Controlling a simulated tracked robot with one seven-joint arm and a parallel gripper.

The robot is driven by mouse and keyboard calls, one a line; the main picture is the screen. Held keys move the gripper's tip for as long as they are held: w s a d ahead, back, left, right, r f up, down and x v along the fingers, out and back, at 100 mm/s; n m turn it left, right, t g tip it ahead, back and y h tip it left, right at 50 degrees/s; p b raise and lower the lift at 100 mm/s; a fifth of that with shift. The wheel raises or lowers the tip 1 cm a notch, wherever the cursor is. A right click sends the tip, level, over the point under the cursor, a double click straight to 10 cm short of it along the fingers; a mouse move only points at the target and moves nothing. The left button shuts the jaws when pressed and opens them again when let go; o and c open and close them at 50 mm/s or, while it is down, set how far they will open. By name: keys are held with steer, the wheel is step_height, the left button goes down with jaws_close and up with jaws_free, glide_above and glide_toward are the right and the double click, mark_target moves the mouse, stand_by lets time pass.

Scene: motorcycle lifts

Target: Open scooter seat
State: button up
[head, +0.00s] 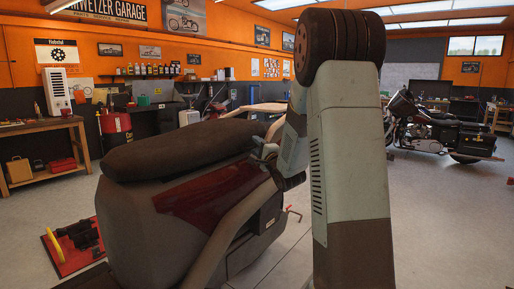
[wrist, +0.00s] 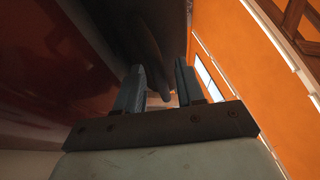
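The scooter seat (head: 185,150) is a long dark brown cushion lying along the top of the scooter body, with no clear gap under it. The scooter body (head: 150,225) has a glossy dark red side panel (head: 205,195), which also fills the left of the wrist view (wrist: 50,95). My gripper (head: 262,158) is at the right end of the seat, close to its side, partly hidden by my arm. In the wrist view its two fingers (wrist: 162,82) are apart. A dark curved part, probably the seat's edge, shows beyond and between them; contact cannot be told.
A pale curved rail (head: 235,225) runs along the scooter's side below my gripper. A red lift part with a yellow handle (head: 60,245) lies at lower left. A workbench (head: 45,130) stands at far left, a motorcycle (head: 430,125) at right.

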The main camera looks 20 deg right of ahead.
steer(key=shift+c, duration=0.4)
jaws_close()
